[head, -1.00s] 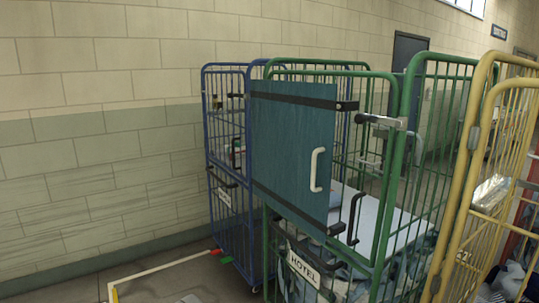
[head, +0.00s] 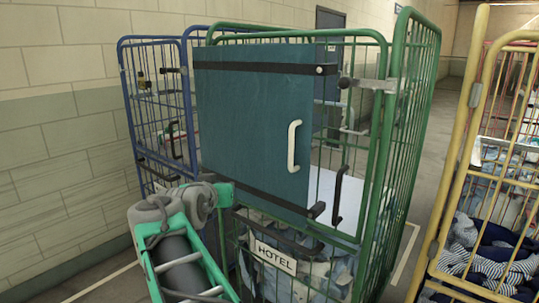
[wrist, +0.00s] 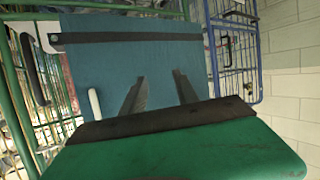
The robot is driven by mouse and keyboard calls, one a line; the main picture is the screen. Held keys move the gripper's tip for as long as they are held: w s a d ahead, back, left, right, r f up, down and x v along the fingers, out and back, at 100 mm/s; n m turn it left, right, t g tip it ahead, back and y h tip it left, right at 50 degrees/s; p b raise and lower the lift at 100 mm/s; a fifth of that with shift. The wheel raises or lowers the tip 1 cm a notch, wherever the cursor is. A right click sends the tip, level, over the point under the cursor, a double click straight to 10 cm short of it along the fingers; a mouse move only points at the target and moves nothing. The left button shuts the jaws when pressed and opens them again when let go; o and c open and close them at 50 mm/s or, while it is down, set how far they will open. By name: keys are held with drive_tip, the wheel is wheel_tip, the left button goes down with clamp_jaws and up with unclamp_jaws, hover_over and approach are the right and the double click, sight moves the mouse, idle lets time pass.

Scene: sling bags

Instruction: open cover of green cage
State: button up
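The green cage (head: 383,150) stands ahead, with folded textiles and a HOTEL sign (head: 275,257) in its lower part. Its cover is a flat teal panel (head: 250,120) over the upper front, with black straps along top and bottom and a white handle (head: 294,146) near its right edge. The cover is closed. My gripper (wrist: 160,92) shows in the wrist view with two dark fingers spread apart and nothing between them. They are in front of the teal panel, beside the white handle (wrist: 95,108), not visibly touching it. In the head view my arm covers the lower left.
A blue cage (head: 157,110) stands close behind and left of the green one. A yellow cage (head: 462,150) with striped textiles is at the right, with a floor gap between. A block wall (head: 60,150) runs along the left. A black side handle (head: 339,195) projects beside the cover.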

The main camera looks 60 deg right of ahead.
sight(290, 143)
drive_tip(key=s+d+r+m+g+h, duration=0.5)
drive_tip(key=s+d+r, duration=0.45)
drive_tip(key=s, duration=0.25)
drive_tip(key=d, duration=0.3)
drive_tip(key=d+p, duration=0.1)
drive_tip(key=d, duration=0.3)
drive_tip(key=shift+w+d+f, duration=0.1)
drive_tip(key=shift+w+d, duration=0.1)
drive_tip(key=shift+w+d+f, duration=0.1)
drive_tip(key=shift+d, duration=0.35)
clamp_jaws()
